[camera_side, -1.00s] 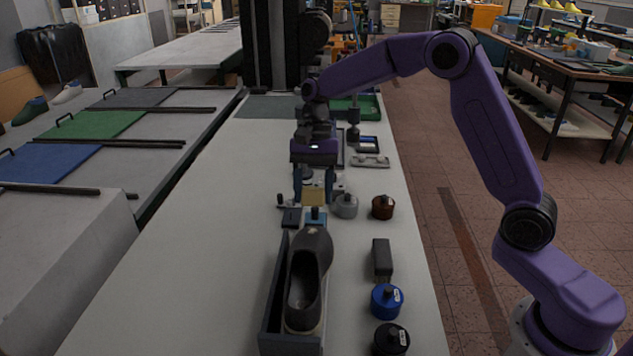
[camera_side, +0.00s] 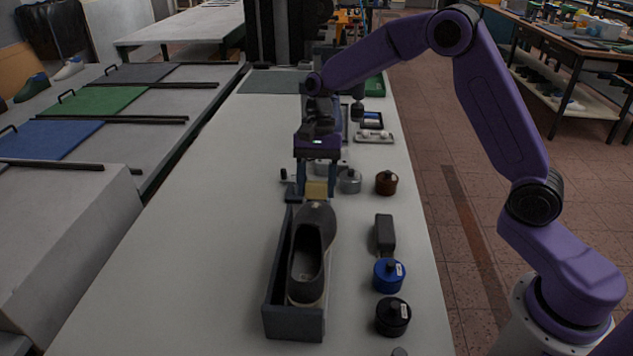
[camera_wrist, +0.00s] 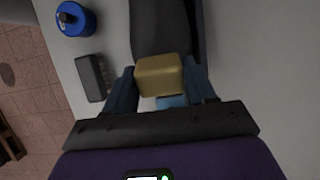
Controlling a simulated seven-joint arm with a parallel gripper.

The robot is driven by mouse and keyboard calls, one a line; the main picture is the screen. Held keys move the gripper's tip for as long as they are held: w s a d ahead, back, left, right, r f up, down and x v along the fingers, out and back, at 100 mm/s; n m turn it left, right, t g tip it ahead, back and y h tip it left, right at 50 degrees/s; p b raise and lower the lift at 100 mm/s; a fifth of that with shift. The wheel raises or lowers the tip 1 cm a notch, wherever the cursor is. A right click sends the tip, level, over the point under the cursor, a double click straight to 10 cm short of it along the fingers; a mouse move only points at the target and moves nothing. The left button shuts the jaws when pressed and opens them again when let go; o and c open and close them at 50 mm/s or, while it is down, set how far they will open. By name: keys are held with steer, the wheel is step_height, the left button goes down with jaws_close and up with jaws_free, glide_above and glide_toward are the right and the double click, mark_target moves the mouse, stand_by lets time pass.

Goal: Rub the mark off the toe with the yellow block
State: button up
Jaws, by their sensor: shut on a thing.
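My gripper (camera_side: 317,188) is shut on the yellow block (camera_side: 316,190), which also shows between the fingers in the wrist view (camera_wrist: 159,75). The dark grey shoe (camera_side: 313,240) sits in a grey open-sided holder (camera_side: 293,325), its toe pointing away from the side camera toward my gripper. The block is just at the far end of the toe; I cannot tell whether it touches. The toe's tip is hidden behind the block in the wrist view, and no mark can be made out.
To the shoe's right stand a dark brush-like block (camera_side: 384,235), a blue tin (camera_side: 389,275) and a black tin (camera_side: 393,317). A brown jar (camera_side: 386,183) and a grey jar (camera_side: 350,181) stand near my gripper. The table's left side is clear.

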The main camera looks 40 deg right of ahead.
mark_target(317, 203)
steer(key=shift+x, duration=1.1)
stand_by(0.3)
steer(key=shift+w+d+f, duration=0.3)
steer(key=shift+w+d, duration=0.35)
steer(key=shift+w+d+f, duration=0.3)
steer(key=shift+w+d, duration=0.35)
steer(key=shift+f, duration=0.1)
steer(key=shift+s+a+r, duration=0.25)
steer(key=shift+s+a, duration=0.5)
steer(key=shift+s, duration=0.05)
steer(key=shift+s+a+r, duration=0.2)
steer(key=shift+s+a, duration=0.55)
steer(key=shift+v, duration=3.2)
steer(key=shift+w+d, duration=0.1)
steer(key=shift+w, duration=0.05)
